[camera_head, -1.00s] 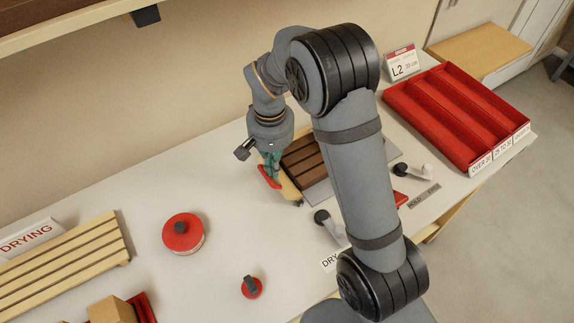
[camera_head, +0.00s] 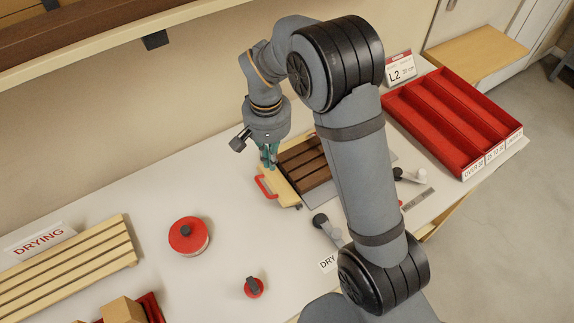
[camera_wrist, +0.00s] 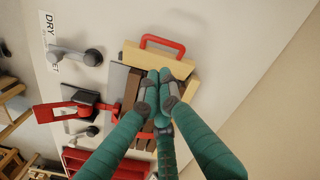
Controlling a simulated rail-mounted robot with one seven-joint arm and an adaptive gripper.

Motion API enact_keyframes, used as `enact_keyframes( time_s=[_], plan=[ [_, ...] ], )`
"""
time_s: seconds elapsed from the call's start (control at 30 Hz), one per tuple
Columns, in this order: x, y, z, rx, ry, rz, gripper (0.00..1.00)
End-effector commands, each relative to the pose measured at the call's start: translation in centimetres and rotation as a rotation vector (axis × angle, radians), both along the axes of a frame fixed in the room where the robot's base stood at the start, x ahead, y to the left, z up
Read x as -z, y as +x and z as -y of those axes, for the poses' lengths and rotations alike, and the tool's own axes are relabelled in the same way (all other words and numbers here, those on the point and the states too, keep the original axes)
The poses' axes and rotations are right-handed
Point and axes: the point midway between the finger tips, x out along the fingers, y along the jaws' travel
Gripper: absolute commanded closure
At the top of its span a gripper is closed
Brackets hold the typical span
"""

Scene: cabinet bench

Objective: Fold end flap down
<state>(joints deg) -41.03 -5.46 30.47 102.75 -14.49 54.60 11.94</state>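The end flap (camera_head: 270,182) is a pale wooden board with a red loop handle (camera_head: 264,188) on its outer side. It is at the left end of a brown slatted mould (camera_head: 303,164). In the wrist view the flap (camera_wrist: 140,54) lies across the top end of the mould, with the handle (camera_wrist: 163,40) beyond it. The flap looks lowered outward, but I cannot tell whether it is fully flat. My gripper (camera_head: 270,165) is above the flap's inner side near the mould. Its teal fingers are drawn together, with nothing visible between them (camera_wrist: 160,82).
Levers with black knobs (camera_head: 322,220) stand in front of the mould. A red compartment tray (camera_head: 452,115) is at right and a drying rack (camera_head: 70,262) at left. An overhead shelf (camera_head: 120,50) is above.

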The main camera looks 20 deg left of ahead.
Motion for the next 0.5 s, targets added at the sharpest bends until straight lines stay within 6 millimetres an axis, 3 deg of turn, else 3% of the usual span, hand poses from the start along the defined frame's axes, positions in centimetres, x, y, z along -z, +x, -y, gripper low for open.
enact_keyframes(
  time_s=[0.1, 0.5],
  plan=[
    [-1.8, 0.0, 0.0, -0.001, 0.000, 0.001, 1.00],
    [-5.7, 0.0, -0.1, -0.001, 0.001, 0.001, 1.00]
  ],
)
